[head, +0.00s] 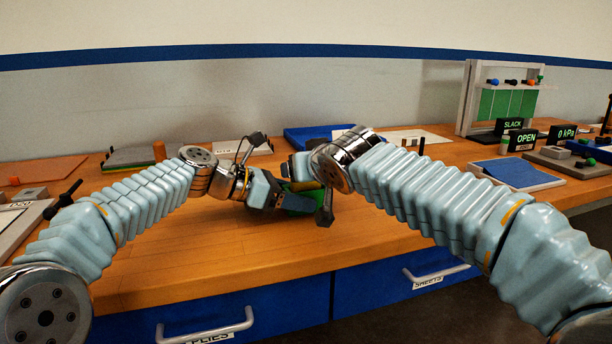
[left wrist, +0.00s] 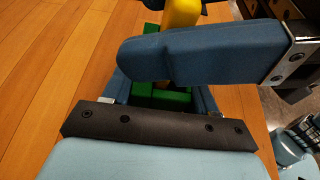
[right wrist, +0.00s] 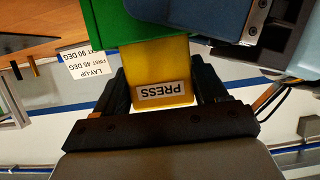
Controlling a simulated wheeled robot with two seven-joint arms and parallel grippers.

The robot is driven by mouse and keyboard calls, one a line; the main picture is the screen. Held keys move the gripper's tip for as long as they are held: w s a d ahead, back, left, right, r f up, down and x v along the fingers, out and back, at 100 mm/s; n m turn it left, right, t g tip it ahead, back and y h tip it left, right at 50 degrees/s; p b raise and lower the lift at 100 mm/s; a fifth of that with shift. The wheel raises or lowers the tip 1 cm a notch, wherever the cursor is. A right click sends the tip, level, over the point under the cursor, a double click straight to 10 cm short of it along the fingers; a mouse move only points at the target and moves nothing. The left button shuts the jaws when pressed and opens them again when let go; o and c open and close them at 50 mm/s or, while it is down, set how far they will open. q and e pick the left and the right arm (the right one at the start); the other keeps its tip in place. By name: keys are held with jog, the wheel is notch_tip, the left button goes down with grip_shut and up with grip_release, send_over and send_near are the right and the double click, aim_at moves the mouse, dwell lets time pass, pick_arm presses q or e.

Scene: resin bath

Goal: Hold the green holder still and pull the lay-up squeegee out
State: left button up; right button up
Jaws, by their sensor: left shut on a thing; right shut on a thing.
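The green holder (head: 303,203) stands on the bench near the middle. It shows between my left fingers in the left wrist view (left wrist: 172,96) and at the top of the right wrist view (right wrist: 140,20). My left gripper (head: 277,198) is shut on it. The yellow lay-up squeegee (right wrist: 160,75), labelled PRESS, is between the fingers of my right gripper (right wrist: 162,85), which is shut on it. The squeegee's yellow part also shows in the left wrist view (left wrist: 180,14). Yellow meets green in the right wrist view; how deep the squeegee sits is hidden.
A blue folded sheet (head: 310,137) lies behind the grippers. A rack with green panels (head: 505,102) and OPEN and 0 kPa displays stand at the back right. A blue pad (head: 515,172) lies on the right. The bench front (head: 180,255) is clear.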

notch_tip(320, 180, up, 9)
jog(key=shift+r, duration=0.1)
pick_arm(q)
jog(key=o, duration=1.2)
jog(key=shift+c, duration=0.2)
